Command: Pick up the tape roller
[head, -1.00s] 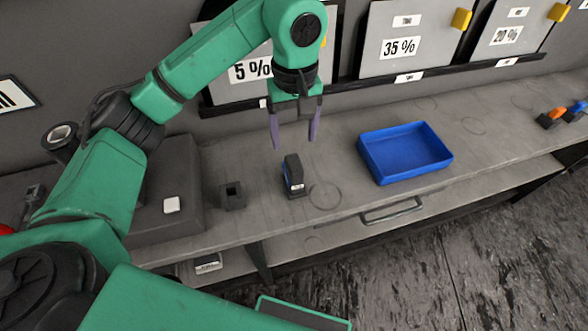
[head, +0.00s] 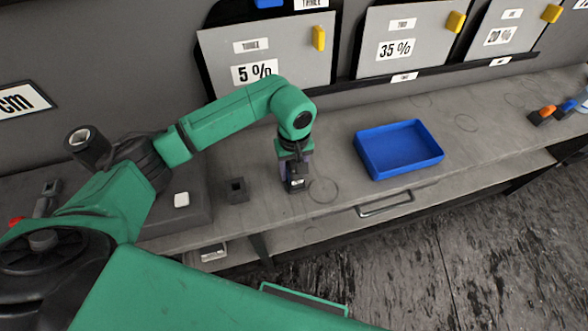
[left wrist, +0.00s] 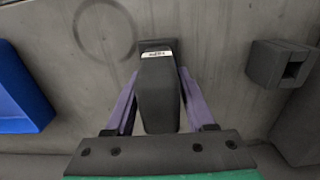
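The tape roller appears to be the dark upright block with a white label (head: 297,185) on the worktop; it also shows in the left wrist view (left wrist: 157,92). My left gripper (head: 295,172) points down over it from above. In the left wrist view its two purple fingers (left wrist: 159,85) stand on either side of the block, with narrow gaps visible near the finger bases. Contact at the fingertips is hard to make out. The block stands on the worktop. My right gripper is not in view.
A blue tray (head: 399,150) lies to the right on the grey worktop (head: 330,150). A small dark square holder (head: 237,190) stands just left of the block. A dark raised box with a white piece (head: 181,200) is further left. Panels line the wall behind.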

